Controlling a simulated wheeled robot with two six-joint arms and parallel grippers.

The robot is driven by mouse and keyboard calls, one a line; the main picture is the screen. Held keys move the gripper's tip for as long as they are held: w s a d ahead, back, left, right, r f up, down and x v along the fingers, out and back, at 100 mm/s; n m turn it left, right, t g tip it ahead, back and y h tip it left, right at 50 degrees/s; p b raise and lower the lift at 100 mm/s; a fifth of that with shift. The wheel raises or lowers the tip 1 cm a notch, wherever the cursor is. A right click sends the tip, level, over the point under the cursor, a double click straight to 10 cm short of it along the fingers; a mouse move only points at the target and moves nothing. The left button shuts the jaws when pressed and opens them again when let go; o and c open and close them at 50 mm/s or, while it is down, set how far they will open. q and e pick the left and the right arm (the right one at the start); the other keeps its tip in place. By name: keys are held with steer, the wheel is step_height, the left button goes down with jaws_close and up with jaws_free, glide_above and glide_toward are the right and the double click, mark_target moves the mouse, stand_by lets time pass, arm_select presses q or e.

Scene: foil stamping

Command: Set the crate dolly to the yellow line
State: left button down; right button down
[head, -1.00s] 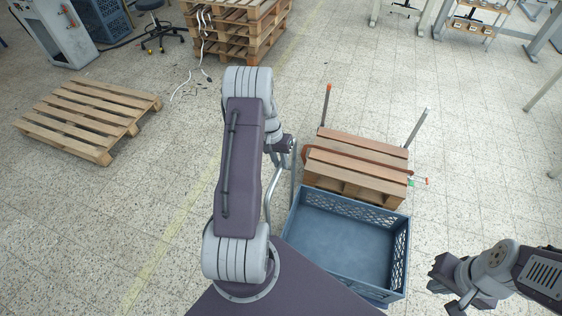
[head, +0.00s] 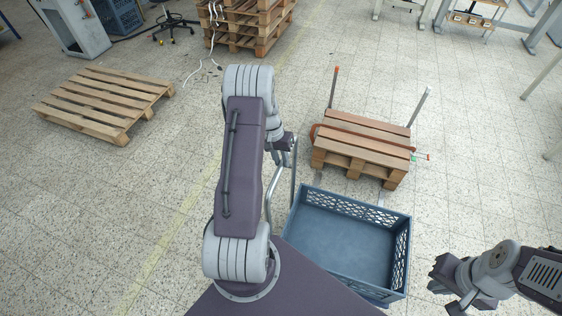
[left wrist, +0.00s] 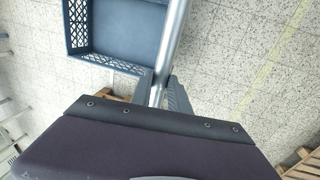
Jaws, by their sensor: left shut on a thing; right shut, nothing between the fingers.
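The crate dolly is a blue plastic crate (head: 345,243) with perforated sides and a grey metal handle bar (head: 273,190). It stands in front of me, right of my left arm, and looks empty. The crate (left wrist: 122,35) and bar (left wrist: 172,40) also show in the left wrist view. My left gripper (head: 289,143) is shut on the bar; in the left wrist view its fingers (left wrist: 160,90) are around it. My right gripper (head: 450,287) is shut and empty, right of the crate. The faint yellow line (head: 165,245) runs along the floor left of the crate, apart from it.
A low pallet stack (head: 362,150) with upright posts stands just beyond the crate. A flat pallet (head: 105,102) lies at the left. A taller pallet stack (head: 250,25), loose cables (head: 205,70) and a stool (head: 172,22) are farther back. Floor around the yellow line is clear.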

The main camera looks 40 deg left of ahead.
arm_select(q)
steer(key=shift+s+d, duration=0.1)
steer(key=shift+s, duration=0.15)
steer(key=c, duration=1.4)
jaws_free()
steer(key=shift+o, duration=0.7)
steer(key=shift+s, duration=0.1)
step_height(320, 180, up, 9)
steer(key=a, duration=0.1)
steer(key=shift+s+a+b, duration=0.25)
steer(key=shift+a+b, duration=0.1)
